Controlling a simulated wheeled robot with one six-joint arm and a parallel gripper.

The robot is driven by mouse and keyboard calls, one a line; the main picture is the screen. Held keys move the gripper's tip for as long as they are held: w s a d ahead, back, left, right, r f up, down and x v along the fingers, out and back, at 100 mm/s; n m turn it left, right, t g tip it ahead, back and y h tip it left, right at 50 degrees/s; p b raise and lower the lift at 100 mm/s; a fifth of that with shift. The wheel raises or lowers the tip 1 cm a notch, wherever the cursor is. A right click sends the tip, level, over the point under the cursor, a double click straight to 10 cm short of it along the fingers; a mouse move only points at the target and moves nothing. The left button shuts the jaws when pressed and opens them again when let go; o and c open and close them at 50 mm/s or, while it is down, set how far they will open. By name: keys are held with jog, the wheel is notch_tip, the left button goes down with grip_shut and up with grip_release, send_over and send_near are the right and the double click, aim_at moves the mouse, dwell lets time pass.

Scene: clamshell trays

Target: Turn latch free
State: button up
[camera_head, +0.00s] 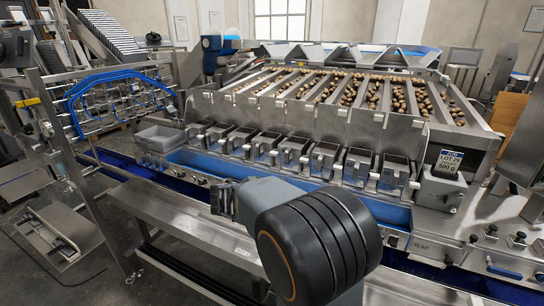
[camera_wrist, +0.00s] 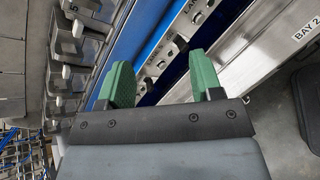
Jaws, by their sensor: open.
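My gripper (camera_wrist: 162,78) has two green fingers, spread apart with nothing between them. In the wrist view its fingertips point at a metal rail with several small dark latch-like fittings (camera_wrist: 180,42) and partly readable labels. Another such fitting (camera_wrist: 150,84) shows between the fingers. Whether the fingers touch the rail I cannot tell. In the head view my gripper (camera_head: 222,198) is over the front rail, left of centre, largely hidden by my wrist. Similar small fittings (camera_head: 180,172) sit on that rail to its left. Which one is the task's latch, and how it is turned, I cannot tell.
Behind the rail runs a blue channel (camera_head: 250,179) below a row of metal hoppers (camera_head: 268,148). Sloped lanes above hold brown round items (camera_head: 350,92). A metal ledge with a "BAY 2" label (camera_wrist: 306,28) lies nearer.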

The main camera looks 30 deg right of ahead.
aim_at(273, 155)
jog(key=w+d+n+t+h, duration=0.3)
jog(key=w+n+t, duration=0.3)
jog(key=w+n, duration=0.5)
jog(key=shift+m+h, duration=0.3)
jog(key=shift+m, duration=0.1)
jog(key=p+x, duration=0.1)
jog(key=x, duration=0.6)
jog(key=p+x, duration=0.1)
jog(key=x, duration=0.6)
jog(key=shift+w+a+r+p, duration=0.2)
jog(key=shift+w+a+p, duration=0.1)
jog(key=shift+w, duration=0.1)
jog(key=shift+c, duration=0.2)
jog(key=c, duration=0.9)
jog(key=shift+f+b, duration=0.1)
jog(key=shift+b, duration=0.2)
